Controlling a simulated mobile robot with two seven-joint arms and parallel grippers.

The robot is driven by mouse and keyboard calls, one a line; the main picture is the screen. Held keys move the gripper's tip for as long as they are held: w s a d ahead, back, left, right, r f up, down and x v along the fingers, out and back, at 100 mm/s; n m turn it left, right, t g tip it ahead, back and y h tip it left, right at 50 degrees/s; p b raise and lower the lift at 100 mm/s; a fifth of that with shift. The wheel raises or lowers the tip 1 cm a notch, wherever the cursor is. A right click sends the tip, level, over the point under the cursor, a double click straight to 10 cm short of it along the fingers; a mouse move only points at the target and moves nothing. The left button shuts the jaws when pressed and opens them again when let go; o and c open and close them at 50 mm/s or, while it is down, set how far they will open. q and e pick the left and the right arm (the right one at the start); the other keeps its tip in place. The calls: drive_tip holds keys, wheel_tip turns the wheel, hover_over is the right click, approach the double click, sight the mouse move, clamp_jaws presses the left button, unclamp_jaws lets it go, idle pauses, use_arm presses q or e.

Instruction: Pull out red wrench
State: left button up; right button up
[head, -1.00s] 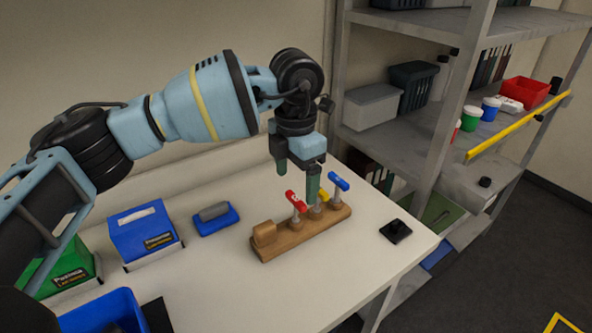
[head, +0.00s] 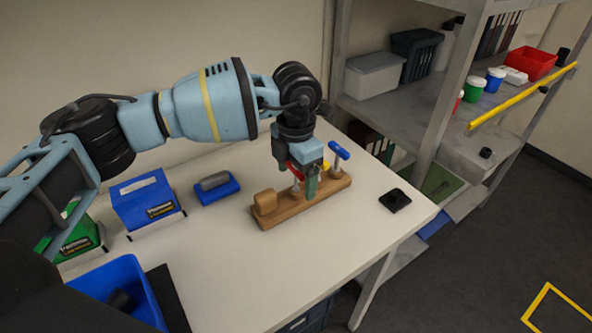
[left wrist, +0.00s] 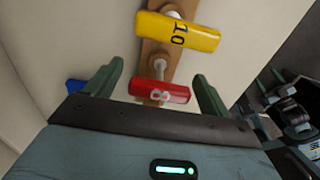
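The red wrench (head: 296,169) stands in a wooden block (head: 290,213) on the white table, partly hidden by my gripper in the head view. In the left wrist view the red wrench (left wrist: 158,91) has an "8" on its handle. My left gripper (head: 299,180) is open, pointing down over the block. In the left wrist view, my left gripper (left wrist: 157,88) has one green finger on each side of the red handle, with gaps between. A yellow wrench (left wrist: 178,32) marked "10" and a blue wrench (head: 340,149) stand in the same block.
A blue-based grey tool (head: 216,187), blue box (head: 150,203), green box (head: 82,240) and blue bin (head: 120,292) are left of the block. A small black object (head: 394,200) lies to its right. Shelves (head: 420,105) rise behind the table's right end.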

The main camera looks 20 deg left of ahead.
use_arm(q)
drive_tip(key=c, duration=1.1)
drive_tip(key=shift+r, duration=0.1)
use_arm(e)
drive_tip(key=shift+s, duration=0.15)
use_arm(q)
drive_tip(key=shift+r, duration=0.1)
drive_tip(key=shift+r, duration=0.15)
drive_tip(key=shift+r+p, duration=0.4)
use_arm(e)
drive_tip(key=shift+w+r, duration=0.45)
drive_tip(key=shift+r, duration=0.15)
use_arm(q)
drive_tip(key=shift+r+p, duration=0.35)
drive_tip(key=shift+r, duration=0.35)
use_arm(e)
drive_tip(key=shift+w+r+t, duration=0.3)
drive_tip(key=shift+w+r, duration=0.15)
use_arm(q)
drive_tip(key=shift+r+p, duration=0.6)
drive_tip(key=shift+r, duration=0.9)
use_arm(e)
drive_tip(key=shift+w+r, duration=0.8)
drive_tip(key=shift+r, duration=0.3)
